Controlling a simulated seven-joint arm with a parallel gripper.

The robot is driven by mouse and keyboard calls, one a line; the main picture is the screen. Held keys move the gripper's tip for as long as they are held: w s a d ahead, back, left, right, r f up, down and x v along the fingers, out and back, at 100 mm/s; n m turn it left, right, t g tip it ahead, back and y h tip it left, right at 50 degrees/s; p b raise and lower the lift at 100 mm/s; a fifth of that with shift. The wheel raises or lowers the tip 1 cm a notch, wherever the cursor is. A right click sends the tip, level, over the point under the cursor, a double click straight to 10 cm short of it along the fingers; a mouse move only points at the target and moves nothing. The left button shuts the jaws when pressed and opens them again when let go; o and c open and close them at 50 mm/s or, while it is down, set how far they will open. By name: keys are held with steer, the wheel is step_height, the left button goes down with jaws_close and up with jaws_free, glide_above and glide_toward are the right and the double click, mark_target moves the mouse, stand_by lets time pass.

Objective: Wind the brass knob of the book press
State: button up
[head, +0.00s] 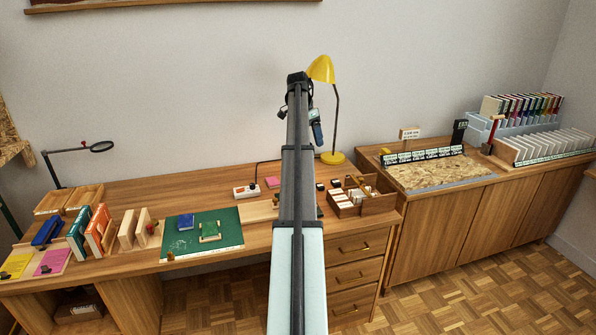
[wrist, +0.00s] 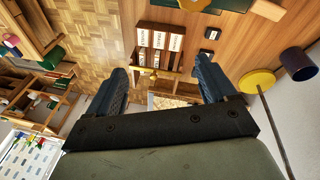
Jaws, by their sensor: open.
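A press-like pair of pale upright wooden boards (head: 133,229) stands on the desk left of centre in the head view. A small dark knob (head: 150,228) shows at its right side; at this size I cannot tell whether it is brass. My gripper (wrist: 162,70) is open, with nothing visible between its two blue fingers in the wrist view. In the head view my arm rises up the middle, and the gripper's end is raised near the yellow lamp, well right of the boards and apart from them. The boards are not recognisable in the wrist view.
Orange and teal books (head: 97,229) stand left of the boards. A green cutting mat (head: 201,234) with small books lies to their right. A compartment box (head: 361,203) and a yellow lamp (head: 332,158) are right of my arm. A magnifier (head: 101,147) stands back left.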

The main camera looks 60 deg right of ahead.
steer(key=w+a+n+t, duration=0.1)
steer(key=w+n+t, duration=0.3)
steer(key=n, duration=0.9)
steer(key=shift+g+y, duration=0.4)
steer(key=shift+g, duration=0.2)
steer(key=f, duration=0.9)
steer(key=w+f, duration=0.1)
steer(key=f, duration=0.4)
steer(key=shift+a+f, duration=0.2)
steer(key=shift+f, duration=0.1)
steer(key=c, duration=1.1)
